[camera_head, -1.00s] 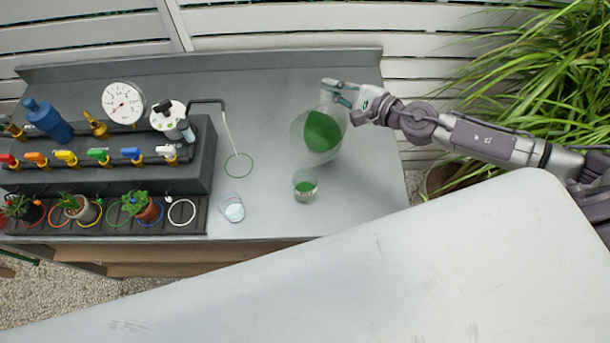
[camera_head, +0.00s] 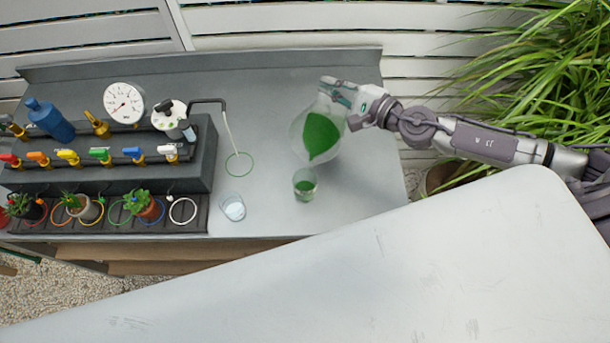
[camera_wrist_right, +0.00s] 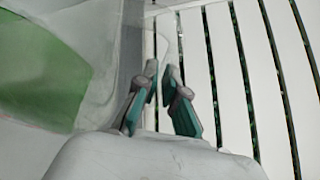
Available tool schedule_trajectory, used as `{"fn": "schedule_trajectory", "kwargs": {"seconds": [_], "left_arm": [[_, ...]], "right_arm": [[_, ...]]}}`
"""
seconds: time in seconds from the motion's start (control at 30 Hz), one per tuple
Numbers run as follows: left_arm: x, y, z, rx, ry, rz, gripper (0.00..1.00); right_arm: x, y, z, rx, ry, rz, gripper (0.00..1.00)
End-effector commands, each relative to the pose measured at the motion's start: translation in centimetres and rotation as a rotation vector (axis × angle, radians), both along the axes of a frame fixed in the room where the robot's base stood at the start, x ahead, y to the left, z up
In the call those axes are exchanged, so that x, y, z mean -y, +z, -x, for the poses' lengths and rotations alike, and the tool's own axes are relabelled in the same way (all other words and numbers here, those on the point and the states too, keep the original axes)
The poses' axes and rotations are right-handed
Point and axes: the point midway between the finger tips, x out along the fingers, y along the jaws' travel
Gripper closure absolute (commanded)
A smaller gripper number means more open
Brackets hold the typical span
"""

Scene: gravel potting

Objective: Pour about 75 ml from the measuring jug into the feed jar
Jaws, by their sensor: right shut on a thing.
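My right gripper (camera_head: 341,92) is shut on the handle of the clear measuring jug (camera_head: 328,104), which holds green liquid (camera_head: 321,135). The jug is tilted, with its lip toward the front, above the small clear feed jar (camera_head: 305,186). The green reaches the lip, close over the jar's mouth. The jar stands upright on the bench with some green liquid in it. In the right wrist view the gripper fingers (camera_wrist_right: 160,95) close around the transparent handle, with the green liquid at left. My left gripper is not in view.
A clear cup (camera_head: 233,208) with pale contents stands left of the jar. A green ring (camera_head: 239,165) lies under a thin spout. A dark manifold with coloured valves and small potted plants fills the left. A white surface (camera_head: 400,270) lies in front.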

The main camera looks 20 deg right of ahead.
Motion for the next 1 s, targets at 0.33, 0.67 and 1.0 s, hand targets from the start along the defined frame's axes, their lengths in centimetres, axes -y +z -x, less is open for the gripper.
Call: {"fn": "schedule_trajectory", "kwargs": {"seconds": [0.33, 0.67, 1.0], "left_arm": [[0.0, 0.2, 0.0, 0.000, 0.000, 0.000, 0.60], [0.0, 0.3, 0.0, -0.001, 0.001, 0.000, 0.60], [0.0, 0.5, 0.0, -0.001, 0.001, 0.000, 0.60]], "right_arm": [[-0.2, 0.6, 0.2, 0.026, -0.001, 0.019, 1.00], [-0.4, 0.9, 0.5, 0.048, 0.000, 0.036, 1.00], [-0.7, 1.3, 0.8, 0.073, 0.000, 0.056, 1.00]]}}
